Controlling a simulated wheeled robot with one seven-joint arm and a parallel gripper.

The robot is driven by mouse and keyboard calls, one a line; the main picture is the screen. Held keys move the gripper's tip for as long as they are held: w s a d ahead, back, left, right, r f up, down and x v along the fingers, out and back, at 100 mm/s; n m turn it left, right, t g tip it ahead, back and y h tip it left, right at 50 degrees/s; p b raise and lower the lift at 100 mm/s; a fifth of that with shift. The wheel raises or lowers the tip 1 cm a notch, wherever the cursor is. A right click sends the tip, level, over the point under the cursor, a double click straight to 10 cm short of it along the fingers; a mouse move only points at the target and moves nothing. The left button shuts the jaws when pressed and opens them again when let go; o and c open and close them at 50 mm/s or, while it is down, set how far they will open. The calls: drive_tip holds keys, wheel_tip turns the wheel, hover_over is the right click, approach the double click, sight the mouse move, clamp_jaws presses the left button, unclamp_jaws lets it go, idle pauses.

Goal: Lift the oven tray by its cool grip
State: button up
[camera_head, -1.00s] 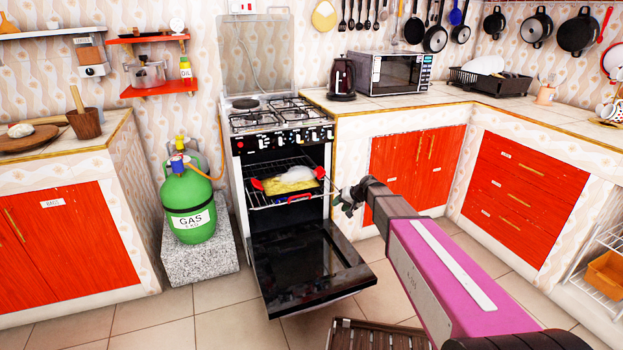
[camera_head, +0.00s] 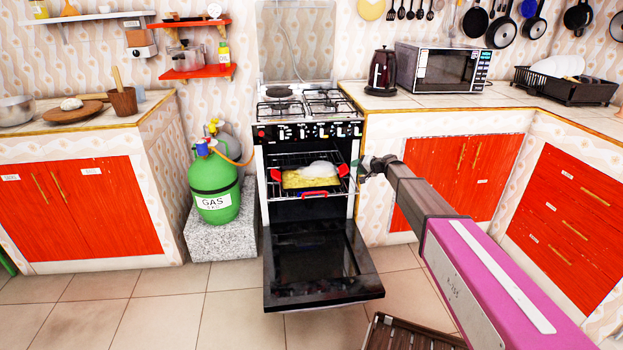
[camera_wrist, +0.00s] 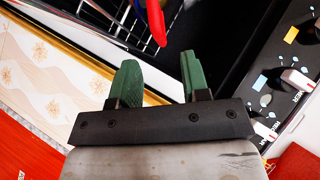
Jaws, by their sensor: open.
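The oven tray (camera_head: 295,188) sits on a wire rack inside the open oven, carrying yellowish food with a white lump on it. A red grip shows at its left end (camera_head: 276,175) and another at its right end (camera_head: 343,171). A blue and red piece (camera_head: 314,194) shows at its front; I cannot tell which grip is cool. My gripper (camera_head: 368,166) is at the oven's right edge, apart from the tray. In the wrist view, its green fingers (camera_wrist: 158,64) are spread and empty. Beyond them is a red grip (camera_wrist: 155,22), partly out of frame.
The oven door (camera_head: 318,265) hangs open low in front. The oven's control panel (camera_wrist: 285,65) lies close to the right of my fingers in the wrist view. A green gas bottle (camera_head: 214,188) stands left of the oven. A slatted wooden item (camera_head: 405,335) lies on the floor.

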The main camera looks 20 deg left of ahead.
sight(346, 168)
drive_tip(key=x, duration=0.7)
drive_tip(key=shift+a+f, duration=0.2)
drive_tip(key=shift+a, duration=0.05)
clamp_jaws()
